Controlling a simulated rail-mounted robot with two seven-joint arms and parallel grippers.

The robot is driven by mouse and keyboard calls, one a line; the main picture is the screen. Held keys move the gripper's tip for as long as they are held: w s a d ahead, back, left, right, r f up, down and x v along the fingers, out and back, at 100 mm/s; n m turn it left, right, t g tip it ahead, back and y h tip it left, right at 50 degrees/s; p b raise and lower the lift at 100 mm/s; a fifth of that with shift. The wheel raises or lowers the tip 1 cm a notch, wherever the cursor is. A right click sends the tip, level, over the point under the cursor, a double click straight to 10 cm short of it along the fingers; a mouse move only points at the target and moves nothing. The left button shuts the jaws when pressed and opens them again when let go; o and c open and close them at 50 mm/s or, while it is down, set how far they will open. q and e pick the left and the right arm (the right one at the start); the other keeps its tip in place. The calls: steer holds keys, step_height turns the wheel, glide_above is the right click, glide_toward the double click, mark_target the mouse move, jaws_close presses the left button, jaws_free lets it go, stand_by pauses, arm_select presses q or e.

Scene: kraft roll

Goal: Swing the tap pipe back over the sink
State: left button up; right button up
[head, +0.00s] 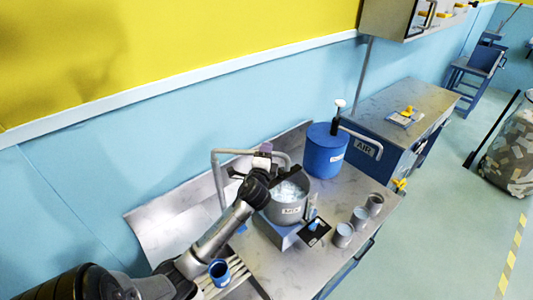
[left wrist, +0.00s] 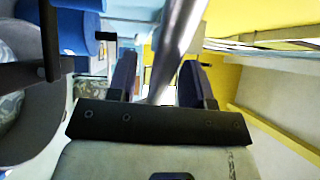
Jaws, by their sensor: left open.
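The grey tap pipe (head: 216,180) rises at the back of the metal worktop and bends over to the right, toward the metal pot (head: 290,203). My left gripper (head: 264,154) is at the pipe's upper horizontal part, just behind and above the pot. In the left wrist view the pipe (left wrist: 176,50) passes between the two open fingers of my gripper (left wrist: 158,80); I cannot tell whether either finger touches it. My left arm hides part of the worktop, and I cannot make out the sink clearly. My right gripper is out of view.
A blue tub (head: 325,152) stands right of the pot. Several grey cups, one a clear example (head: 343,235), stand at the front right. A blue cup (head: 219,270) stands on slats beside my arm. A light blue wall (head: 120,170) runs close behind.

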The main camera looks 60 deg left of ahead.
arm_select(q)
steer(key=shift+c, duration=0.2)
jaws_close()
stand_by(0.3)
